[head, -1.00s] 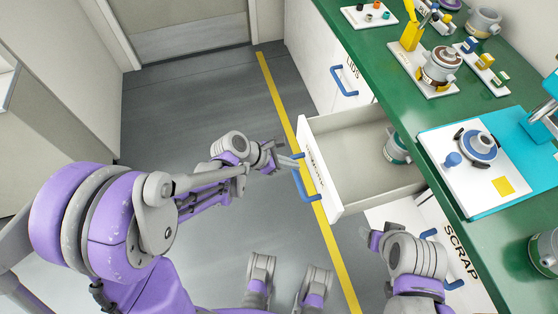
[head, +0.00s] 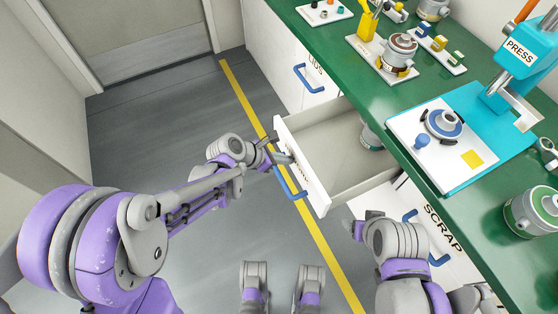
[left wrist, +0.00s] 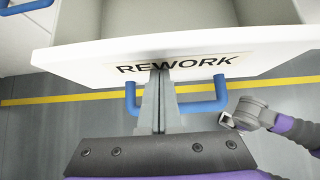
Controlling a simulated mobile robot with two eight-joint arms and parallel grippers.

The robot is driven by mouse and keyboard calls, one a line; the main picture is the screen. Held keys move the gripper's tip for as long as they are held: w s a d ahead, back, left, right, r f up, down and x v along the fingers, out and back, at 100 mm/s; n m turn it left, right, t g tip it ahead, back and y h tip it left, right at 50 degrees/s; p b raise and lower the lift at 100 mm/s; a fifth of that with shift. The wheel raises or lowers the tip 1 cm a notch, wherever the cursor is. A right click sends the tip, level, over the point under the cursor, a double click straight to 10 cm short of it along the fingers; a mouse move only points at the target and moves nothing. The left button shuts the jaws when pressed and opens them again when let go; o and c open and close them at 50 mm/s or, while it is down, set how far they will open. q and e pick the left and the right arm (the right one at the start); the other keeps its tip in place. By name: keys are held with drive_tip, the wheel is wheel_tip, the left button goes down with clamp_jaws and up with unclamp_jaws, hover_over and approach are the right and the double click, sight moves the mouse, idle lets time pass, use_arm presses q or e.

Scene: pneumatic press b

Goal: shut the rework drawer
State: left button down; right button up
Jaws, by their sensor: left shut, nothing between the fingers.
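The rework drawer (head: 306,172) stands open, pulled out from under the green counter. Its white front, with the REWORK label and blue handle (head: 290,184), shows large in the left wrist view (left wrist: 270,62). A grey and teal part (head: 371,138) lies inside at the back, partly hidden by the counter edge. My left gripper (head: 284,158) is shut and empty. Its fingertips are at the drawer front by the label, above the handle bar, and seem to touch it. My right gripper (head: 358,228) is low, right of the drawer, near the scrap drawer; its fingers are unclear.
The scrap drawer (head: 440,232) and the lids drawer (head: 290,62) are shut. The counter (head: 350,75) carries a teal press (head: 520,60), trays of parts and a green-banded pot (head: 530,212).

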use_arm(q)
drive_tip(key=w+d, duration=0.4)
drive_tip(key=d, duration=0.3)
drive_tip(key=w+d, duration=0.5)
drive_tip(key=d, duration=0.3)
drive_tip(key=w+d+b, duration=0.1)
drive_tip(key=w+d, duration=0.3)
drive_tip(key=d, duration=0.4)
drive_tip(key=shift+w, duration=0.15)
use_arm(e)
drive_tip(key=shift+f, duration=0.8)
use_arm(q)
drive_tip(key=shift+a, duration=0.15)
